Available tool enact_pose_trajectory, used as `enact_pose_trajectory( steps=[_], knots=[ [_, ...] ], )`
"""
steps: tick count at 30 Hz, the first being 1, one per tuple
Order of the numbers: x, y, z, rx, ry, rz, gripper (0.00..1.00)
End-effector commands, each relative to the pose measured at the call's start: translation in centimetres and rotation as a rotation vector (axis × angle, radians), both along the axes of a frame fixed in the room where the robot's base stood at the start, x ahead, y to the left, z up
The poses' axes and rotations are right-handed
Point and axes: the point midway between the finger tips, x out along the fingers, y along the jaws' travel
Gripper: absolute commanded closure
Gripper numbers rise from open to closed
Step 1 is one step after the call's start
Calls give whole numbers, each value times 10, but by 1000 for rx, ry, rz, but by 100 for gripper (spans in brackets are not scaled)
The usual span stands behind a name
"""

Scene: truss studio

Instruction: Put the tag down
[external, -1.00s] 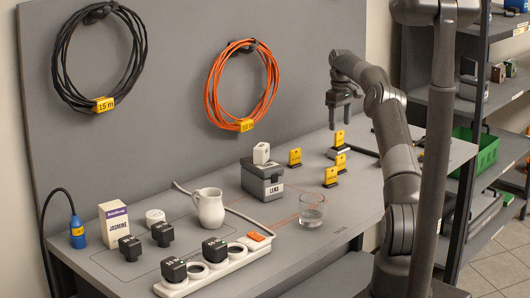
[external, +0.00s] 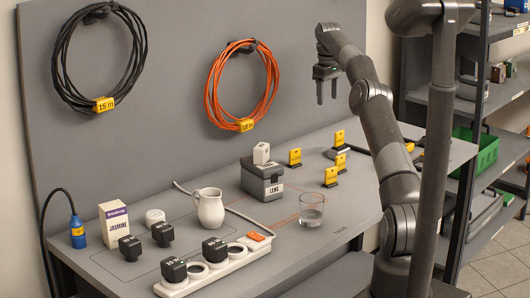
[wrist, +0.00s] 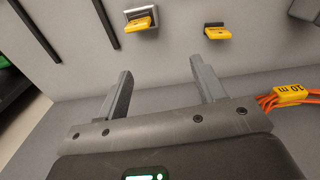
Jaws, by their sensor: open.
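Several small yellow tags stand on dark bases on the grey table: one tag (external: 295,156) right of the lens box, one (external: 339,138) farther back, and two close together, an upper one (external: 340,161) and a front one (external: 331,176). My gripper (external: 326,98) is open and empty, raised well above the back tag and clear of the table. In the wrist view, my gripper (wrist: 160,72) has nothing between its fingers. Two tags show beyond it: a left tag (wrist: 140,24) at a pale block and a right tag (wrist: 217,32) on a dark base.
The lens box (external: 262,180), a white jug (external: 209,207), a glass (external: 311,211) and a power strip (external: 215,268) stand on the table. An orange cable coil (external: 208,90) hangs on the back panel, left of my gripper. The table's front right is clear.

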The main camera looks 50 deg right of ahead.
Motion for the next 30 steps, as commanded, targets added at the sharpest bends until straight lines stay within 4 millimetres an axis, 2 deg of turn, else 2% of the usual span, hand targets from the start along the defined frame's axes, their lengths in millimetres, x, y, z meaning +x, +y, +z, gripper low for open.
enact_pose_trajectory(
  steps=[1, 6, 10, 14, 17, 21, 26, 30],
  knots=[
    [8, 23, 20, -18, -10, 24, 37],
    [20, 99, 69, -70, -38, 74, 37],
    [16, 155, 100, -104, -65, 100, 37],
    [1, 208, 124, -131, -94, 117, 37],
    [-16, 246, 139, -147, -121, 124, 37],
    [-48, 295, 153, -161, -158, 125, 37],
    [-94, 342, 159, -165, -206, 117, 37],
    [-140, 377, 157, -158, -253, 103, 37]
  ],
)
